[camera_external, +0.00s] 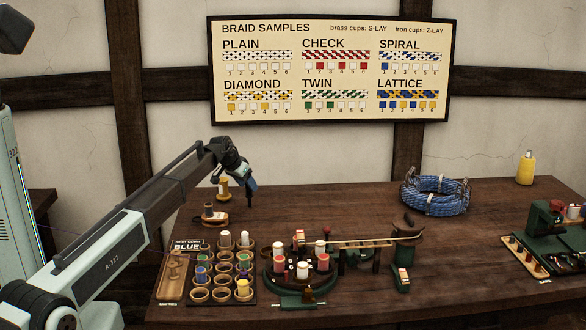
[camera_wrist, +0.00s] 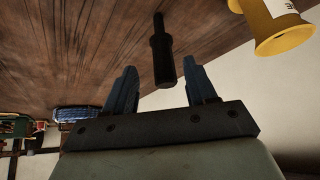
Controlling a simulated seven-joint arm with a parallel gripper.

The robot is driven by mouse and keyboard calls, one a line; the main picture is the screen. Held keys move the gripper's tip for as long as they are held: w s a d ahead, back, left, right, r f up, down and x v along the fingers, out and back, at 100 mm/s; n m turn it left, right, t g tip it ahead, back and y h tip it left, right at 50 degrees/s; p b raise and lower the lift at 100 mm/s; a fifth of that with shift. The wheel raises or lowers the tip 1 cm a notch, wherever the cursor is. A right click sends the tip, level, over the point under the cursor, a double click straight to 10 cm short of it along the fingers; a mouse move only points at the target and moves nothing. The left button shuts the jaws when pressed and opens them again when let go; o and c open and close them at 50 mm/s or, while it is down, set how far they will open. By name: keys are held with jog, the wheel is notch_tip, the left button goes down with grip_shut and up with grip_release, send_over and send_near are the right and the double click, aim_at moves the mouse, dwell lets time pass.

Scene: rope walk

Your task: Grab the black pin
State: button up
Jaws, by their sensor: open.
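The black pin (camera_wrist: 162,55) is a slim dark rod with a thicker lower part, seen in the wrist view against the wooden table. My gripper (camera_wrist: 161,64) is open, with its two blue-grey fingers to either side of the pin's thick end in the picture. I see no finger touching the pin, and cannot tell how far in depth it is from the fingertips. In the external view my gripper (camera_external: 251,187) is over the table's back left part, pointing down.
A yellow spool (camera_wrist: 277,24) is close by, right of the pin in the wrist view. A blue rope coil (camera_external: 436,195) lies at the back right. Cup trays (camera_external: 207,278) and a green braiding stand (camera_external: 299,290) fill the front. The table's middle back is clear.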

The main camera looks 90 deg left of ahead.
aim_at(249, 194)
jog(key=shift+s+x, duration=0.1)
jog(key=shift+x, duration=1.2)
jog(key=shift+s+x, duration=0.15)
jog(key=shift+x, duration=1.15)
jog(key=shift+a, duration=0.1)
jog(key=shift+c, duration=0.2)
grip_shut()
